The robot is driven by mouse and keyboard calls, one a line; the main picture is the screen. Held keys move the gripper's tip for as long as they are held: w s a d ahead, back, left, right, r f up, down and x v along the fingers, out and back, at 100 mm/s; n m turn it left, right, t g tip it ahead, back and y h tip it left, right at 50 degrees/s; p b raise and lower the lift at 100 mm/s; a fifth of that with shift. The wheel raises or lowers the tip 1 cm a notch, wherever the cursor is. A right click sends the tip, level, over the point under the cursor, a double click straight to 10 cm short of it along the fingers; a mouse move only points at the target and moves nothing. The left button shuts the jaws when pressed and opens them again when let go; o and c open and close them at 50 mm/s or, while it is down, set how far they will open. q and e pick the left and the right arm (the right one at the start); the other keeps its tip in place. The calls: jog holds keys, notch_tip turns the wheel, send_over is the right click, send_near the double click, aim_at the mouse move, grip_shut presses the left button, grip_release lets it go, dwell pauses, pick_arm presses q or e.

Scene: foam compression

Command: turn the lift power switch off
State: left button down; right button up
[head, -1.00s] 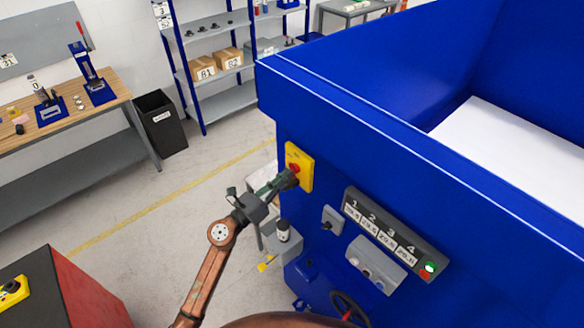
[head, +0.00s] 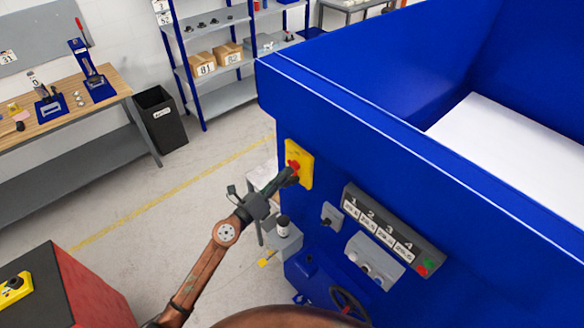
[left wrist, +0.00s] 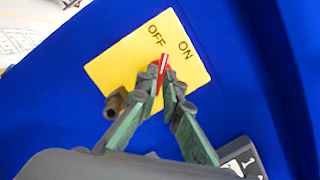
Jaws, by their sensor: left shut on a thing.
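The lift power switch is a red knob (left wrist: 160,72) on a yellow plate (left wrist: 122,62) marked OFF and ON. The plate (head: 304,152) is on the front of the blue machine. My left gripper (left wrist: 168,84) is shut on the red knob, with a finger on each side. It also shows in the head view (head: 291,172). The knob's white mark points up, roughly between the two words; the fingers hide its lower part. My right gripper is not in view.
A brass-coloured piece (left wrist: 115,103) sits beside the left finger. Below the switch are a numbered panel (head: 390,228) with a dull green lamp (head: 429,263), a grey box (head: 374,262) and a handwheel (head: 346,300).

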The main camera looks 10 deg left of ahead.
pick_arm(q)
jog(key=shift+d+n+y, duration=0.1)
jog(key=shift+n+y, duration=0.3)
jog(key=shift+n, duration=1.6)
jog(key=shift+r+n, duration=0.2)
jog(key=shift+n, duration=0.8)
jog(key=n+y, duration=0.1)
jog(key=n, duration=0.3)
jog(key=shift+g, duration=0.4)
jog(key=c, duration=1.3)
grip_release()
jog(key=shift+s, duration=0.15)
jog(key=shift+w+a+v, duration=0.1)
jog(key=shift+a+v, duration=0.15)
jog(key=shift+v, duration=0.9)
jog(key=shift+w+a+v, duration=0.15)
jog(key=shift+a+v, duration=0.05)
jog(key=shift+v, duration=0.9)
jog(key=shift+w+a+v, duration=0.1)
jog(key=shift+a+v, duration=0.15)
jog(key=shift+v, duration=0.9)
